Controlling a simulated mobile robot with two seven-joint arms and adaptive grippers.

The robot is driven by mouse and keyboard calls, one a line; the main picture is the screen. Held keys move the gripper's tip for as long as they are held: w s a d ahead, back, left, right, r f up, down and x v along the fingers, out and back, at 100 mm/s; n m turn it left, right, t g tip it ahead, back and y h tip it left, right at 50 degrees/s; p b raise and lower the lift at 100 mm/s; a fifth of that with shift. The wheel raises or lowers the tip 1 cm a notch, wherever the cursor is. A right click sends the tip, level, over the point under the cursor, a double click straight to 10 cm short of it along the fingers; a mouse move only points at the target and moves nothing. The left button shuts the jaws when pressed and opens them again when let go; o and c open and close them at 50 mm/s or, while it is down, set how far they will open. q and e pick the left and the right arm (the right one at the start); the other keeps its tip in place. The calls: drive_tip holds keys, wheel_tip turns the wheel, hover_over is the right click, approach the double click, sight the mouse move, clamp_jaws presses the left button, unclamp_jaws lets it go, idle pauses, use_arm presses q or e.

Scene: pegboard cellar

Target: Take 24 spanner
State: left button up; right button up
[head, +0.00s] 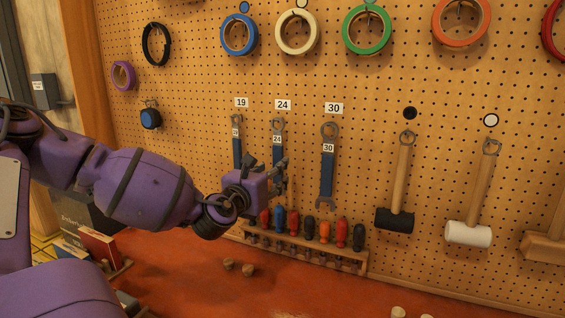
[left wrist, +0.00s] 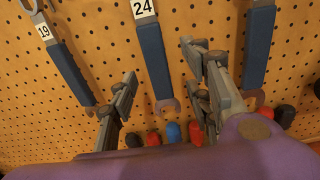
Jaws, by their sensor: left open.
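The 24 spanner (head: 277,150) hangs on the pegboard under the "24" label, with a blue handle and a white "24" tag. My left gripper (head: 276,172) is in front of its lower part and hides that end in the head view. In the left wrist view the 24 spanner (left wrist: 154,58) hangs upright, its lower open end between the two fingers of my left gripper (left wrist: 160,98). The fingers are spread apart, with a gap on each side of the spanner. My right gripper is not in view.
The 19 spanner (head: 237,140) hangs close on the left and the 30 spanner (head: 328,165) on the right. A rack (head: 300,249) of several screwdrivers stands below on the red bench (head: 190,270). Mallets and tape rolls hang around.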

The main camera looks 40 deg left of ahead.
sight(278, 158)
use_arm(q)
drive_tip(key=b+x, duration=0.2)
drive_tip(key=x, duration=0.4)
drive_tip(key=shift+a, duration=0.15)
drive_tip(key=shift+r, duration=0.15)
clamp_jaws()
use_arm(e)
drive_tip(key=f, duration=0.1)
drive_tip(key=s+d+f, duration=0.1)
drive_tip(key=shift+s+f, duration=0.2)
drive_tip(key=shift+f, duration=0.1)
